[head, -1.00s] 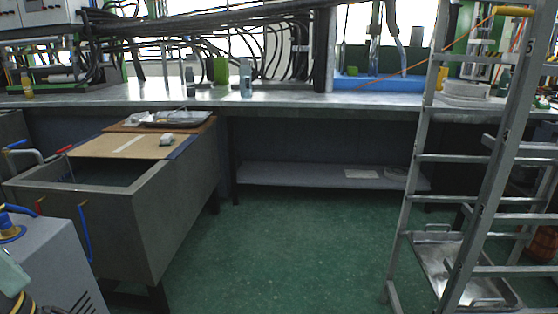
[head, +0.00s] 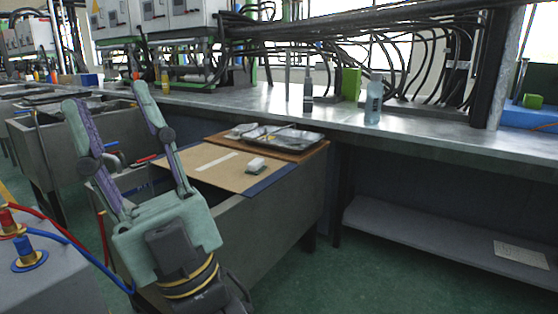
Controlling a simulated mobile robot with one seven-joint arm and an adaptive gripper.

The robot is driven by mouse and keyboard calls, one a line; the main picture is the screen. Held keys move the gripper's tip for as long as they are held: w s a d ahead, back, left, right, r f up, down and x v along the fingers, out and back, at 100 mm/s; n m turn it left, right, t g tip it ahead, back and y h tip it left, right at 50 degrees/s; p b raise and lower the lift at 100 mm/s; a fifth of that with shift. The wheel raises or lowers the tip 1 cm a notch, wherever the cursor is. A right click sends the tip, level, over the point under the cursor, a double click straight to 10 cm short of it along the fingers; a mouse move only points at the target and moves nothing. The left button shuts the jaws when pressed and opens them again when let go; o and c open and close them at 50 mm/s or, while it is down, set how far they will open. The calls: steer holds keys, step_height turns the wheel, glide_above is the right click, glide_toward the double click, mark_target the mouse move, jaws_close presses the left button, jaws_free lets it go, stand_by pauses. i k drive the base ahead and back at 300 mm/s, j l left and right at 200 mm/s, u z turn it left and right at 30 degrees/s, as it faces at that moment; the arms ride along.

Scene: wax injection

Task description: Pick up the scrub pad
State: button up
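The likely scrub pad (head: 256,166) is a small block, white on top with a dark green underside. It lies on the right part of the tan board (head: 203,181) that partly covers a grey sink. My gripper (head: 108,97) is pale green and points upward at the left of the head view. Its two fingers are spread wide with nothing between them. It appears to the left of the pad and apart from it. Its right finger hides part of the sink and the board's left side.
A metal tray (head: 283,137) lies behind the pad. The workbench (head: 330,121) holds a bottle (head: 373,99), a green block (head: 351,84) and many dark cables. A grey machine (head: 50,275) with red and blue hoses stands at lower left. The green floor is open at lower right.

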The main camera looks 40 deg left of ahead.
mark_target(256, 166)
steer(key=i+u, duration=0.2)
steer(key=i, duration=0.2)
steer(key=i+l+u, duration=0.2)
steer(key=i, duration=0.2)
steer(key=i+l+u, duration=0.25)
steer(key=i, duration=0.2)
steer(key=i+l+u, duration=0.1)
steer(key=i+u, duration=0.25)
steer(key=i+l+u, duration=0.1)
steer(key=u, duration=0.25)
steer(key=i+l+u, duration=0.2)
steer(key=l+u, duration=0.2)
steer(key=i+l+u, duration=0.75)
steer(key=i, duration=0.05)
